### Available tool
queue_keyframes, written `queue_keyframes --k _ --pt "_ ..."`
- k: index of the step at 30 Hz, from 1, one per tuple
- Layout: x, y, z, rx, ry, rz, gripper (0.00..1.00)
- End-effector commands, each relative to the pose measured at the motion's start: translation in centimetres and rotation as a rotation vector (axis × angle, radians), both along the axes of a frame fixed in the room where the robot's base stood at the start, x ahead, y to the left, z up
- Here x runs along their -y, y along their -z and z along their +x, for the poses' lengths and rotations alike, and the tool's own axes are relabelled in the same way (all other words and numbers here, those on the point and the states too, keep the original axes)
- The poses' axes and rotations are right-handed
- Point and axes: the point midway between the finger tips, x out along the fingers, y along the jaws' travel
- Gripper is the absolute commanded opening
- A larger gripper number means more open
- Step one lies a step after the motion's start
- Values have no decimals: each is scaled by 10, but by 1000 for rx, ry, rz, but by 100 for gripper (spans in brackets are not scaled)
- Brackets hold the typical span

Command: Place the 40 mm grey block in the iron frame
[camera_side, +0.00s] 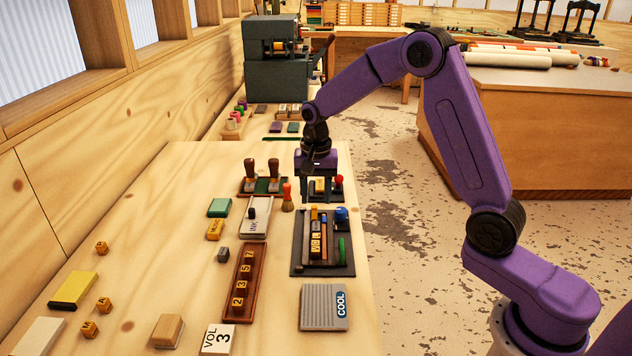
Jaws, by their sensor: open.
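The dark iron frame (350,262) lies on the bench right of centre, with several coloured strips and lettered blocks inside. I cannot tell sizes, so which is the 40 mm one is unclear. My gripper (319,190) points down with its fingers apart, behind the iron frame, over a small dark tray (341,197) with yellow and red pieces. Nothing is visibly held.
Lettered cubes (102,248) and a yellow block (73,290) lie at left. Bare bench lies between them. The bench's right edge is close to the frame.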

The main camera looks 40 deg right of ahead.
Motion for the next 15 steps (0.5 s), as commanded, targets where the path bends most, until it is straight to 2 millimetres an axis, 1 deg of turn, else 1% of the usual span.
queue_keyframes --k 1,6,9,15 --pt "0 -9 0 4 0 1 46" --pt "0 -27 0 1 0 0 46" --pt "0 -32 0 -1 0 0 46" --pt "-2 -34 -2 -1 -11 0 46"
